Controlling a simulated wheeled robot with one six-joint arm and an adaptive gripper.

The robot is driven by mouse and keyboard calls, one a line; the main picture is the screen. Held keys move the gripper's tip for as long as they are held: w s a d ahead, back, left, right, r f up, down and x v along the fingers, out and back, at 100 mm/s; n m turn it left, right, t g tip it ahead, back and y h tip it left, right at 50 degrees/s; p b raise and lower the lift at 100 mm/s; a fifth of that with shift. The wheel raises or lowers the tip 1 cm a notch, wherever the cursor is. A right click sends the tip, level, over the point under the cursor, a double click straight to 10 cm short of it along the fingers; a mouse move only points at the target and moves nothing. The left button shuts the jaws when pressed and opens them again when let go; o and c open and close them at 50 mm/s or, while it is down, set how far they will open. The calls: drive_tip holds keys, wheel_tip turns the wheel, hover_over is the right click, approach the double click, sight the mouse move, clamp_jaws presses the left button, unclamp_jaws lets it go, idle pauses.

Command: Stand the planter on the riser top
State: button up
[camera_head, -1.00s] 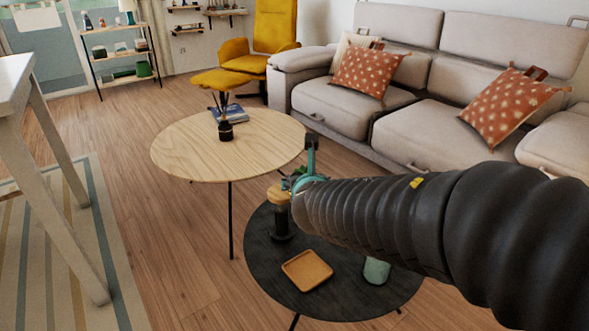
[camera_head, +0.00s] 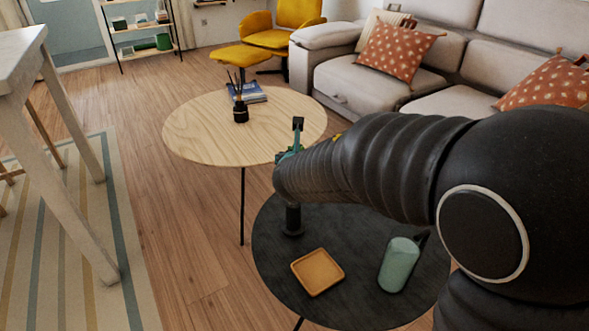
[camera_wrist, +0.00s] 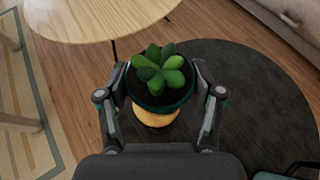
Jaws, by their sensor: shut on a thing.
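The planter (camera_wrist: 158,72), a dark teal round pot with a green succulent, sits between the two fingers of my gripper (camera_wrist: 160,80) in the wrist view. The fingers are shut on its sides and it looks upright. The riser's round wooden top (camera_wrist: 155,117) shows just below the pot, partly covered by it. I cannot tell whether they touch. In the head view my arm hides the riser's top and most of the planter. The riser's dark lower part (camera_head: 293,221) stands on the dark round table (camera_head: 370,234).
A higher light wood table (camera_head: 220,130) holds a reed diffuser (camera_head: 240,110) and books (camera_head: 248,93). A beige sofa (camera_head: 355,85) stands behind.

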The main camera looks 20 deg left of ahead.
drive_tip(key=shift+w+a+f, duration=0.35)
drive_tip(key=shift+a+f, duration=0.05)
drive_tip(key=shift+a, duration=0.2)
drive_tip(key=shift+f+b, duration=0.35)
drive_tip(key=shift+f, duration=1.65)
drive_tip(key=shift+f, duration=0.1)
drive_tip(key=o, duration=1.3)
drive_tip(key=shift+o, duration=0.2)
drive_tip(key=shift+s+r, duration=0.15)
drive_tip(key=shift+r, duration=0.05)
drive_tip(key=v, duration=1.1)
drive_tip(key=shift+s+p, duration=0.3)
drive_tip(key=shift+d+r, duration=0.1)
drive_tip(key=shift+r, duration=0.05)
